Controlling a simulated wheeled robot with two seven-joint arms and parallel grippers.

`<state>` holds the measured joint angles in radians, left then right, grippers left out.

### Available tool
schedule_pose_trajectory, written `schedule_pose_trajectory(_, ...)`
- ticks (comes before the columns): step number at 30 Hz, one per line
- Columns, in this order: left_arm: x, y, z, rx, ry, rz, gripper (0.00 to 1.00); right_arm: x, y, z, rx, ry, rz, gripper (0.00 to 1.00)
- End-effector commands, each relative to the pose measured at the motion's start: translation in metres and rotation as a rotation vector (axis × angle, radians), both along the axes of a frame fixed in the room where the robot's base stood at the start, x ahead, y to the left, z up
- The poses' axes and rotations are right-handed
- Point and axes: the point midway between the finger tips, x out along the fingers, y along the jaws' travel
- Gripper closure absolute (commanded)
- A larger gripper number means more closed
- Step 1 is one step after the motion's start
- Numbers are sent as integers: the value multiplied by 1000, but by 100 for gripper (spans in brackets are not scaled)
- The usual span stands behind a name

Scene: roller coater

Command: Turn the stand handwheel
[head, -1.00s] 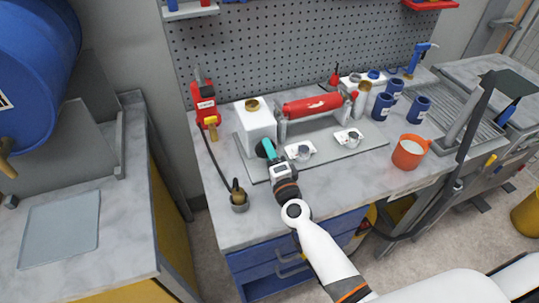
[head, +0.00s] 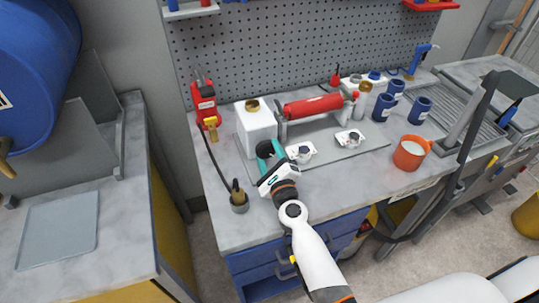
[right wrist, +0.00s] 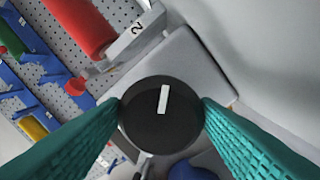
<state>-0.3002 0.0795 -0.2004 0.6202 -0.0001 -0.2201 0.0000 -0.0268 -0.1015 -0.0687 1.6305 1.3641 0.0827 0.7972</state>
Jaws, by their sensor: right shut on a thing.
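The stand handwheel is a round black knob (right wrist: 160,128) with a white bar mark, seen face-on in the right wrist view. It sits in front of the light grey block (right wrist: 205,75), which appears to be the white stand box (head: 255,130) in the head view. My right gripper (right wrist: 161,108) has its teal fingers on opposite sides of the knob, touching its rim. My left gripper is not in view.
A red roller (head: 313,106) lies right of the box. Two small white holders (head: 301,153) (head: 349,138) sit in front of it. An orange mug (head: 410,152), blue cups (head: 383,107) and a small pot (head: 239,202) stand on the bench.

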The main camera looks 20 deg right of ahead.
Motion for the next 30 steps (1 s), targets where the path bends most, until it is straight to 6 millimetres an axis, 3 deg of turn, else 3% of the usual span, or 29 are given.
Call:
schedule_pose_trajectory(21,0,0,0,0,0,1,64,-1,1,-3,78,8,1,68)
schedule_pose_trajectory(22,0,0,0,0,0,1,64,-1,1,-3,77,8,1,43)
schedule_pose_trajectory(25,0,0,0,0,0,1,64,-1,1,-3,77,7,1,27)
schedule_pose_trajectory(30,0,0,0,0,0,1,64,-1,1,-1,77,5,0,24)
